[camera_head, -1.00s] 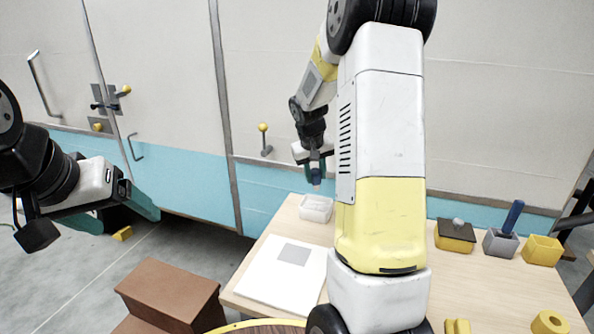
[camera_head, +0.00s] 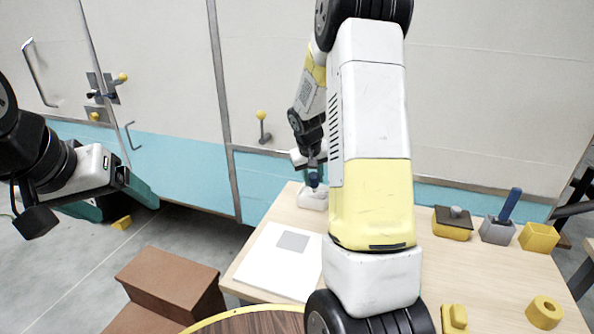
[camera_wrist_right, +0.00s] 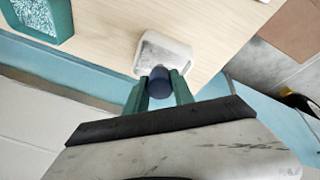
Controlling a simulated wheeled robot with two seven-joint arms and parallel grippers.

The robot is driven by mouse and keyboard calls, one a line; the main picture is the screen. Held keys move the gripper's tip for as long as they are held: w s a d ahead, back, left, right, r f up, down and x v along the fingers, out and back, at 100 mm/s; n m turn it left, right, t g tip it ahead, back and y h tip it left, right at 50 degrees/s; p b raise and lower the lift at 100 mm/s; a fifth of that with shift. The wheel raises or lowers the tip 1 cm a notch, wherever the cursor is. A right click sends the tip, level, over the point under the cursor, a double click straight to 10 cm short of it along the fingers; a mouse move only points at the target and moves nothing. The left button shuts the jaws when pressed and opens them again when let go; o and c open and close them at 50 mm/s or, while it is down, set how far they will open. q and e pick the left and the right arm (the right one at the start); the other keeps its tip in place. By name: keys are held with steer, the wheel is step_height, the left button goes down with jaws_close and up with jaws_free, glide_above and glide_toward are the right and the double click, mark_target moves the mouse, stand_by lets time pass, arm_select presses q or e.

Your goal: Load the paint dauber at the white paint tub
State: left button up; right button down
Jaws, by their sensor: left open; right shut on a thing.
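The white paint tub (camera_head: 311,198) stands on the light wooden table near its far left corner; it also shows in the right wrist view (camera_wrist_right: 165,50). My right gripper (camera_head: 314,171) is shut on the dark blue paint dauber (camera_head: 313,180), which appears between the green fingers in the right wrist view (camera_wrist_right: 159,82). The dauber is over the tub, overlapping its near rim in the wrist view. Its tip is hidden, so I cannot tell whether it touches the paint. My left gripper (camera_head: 125,200) is open and empty, out over the floor at left.
A white sheet with a grey square (camera_head: 272,257) lies left on the table (camera_head: 445,275). A dark-lidded yellow box (camera_head: 453,223), a grey holder with a blue stick (camera_head: 497,230) and a yellow box (camera_head: 539,237) stand at right. Brown steps (camera_head: 168,285) stand at front left.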

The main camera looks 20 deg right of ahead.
steer(key=shift+f, duration=0.65)
stand_by(1.7)
steer(key=shift+r, duration=0.1)
steer(key=shift+r, duration=3.5)
steer(key=shift+a, duration=0.1)
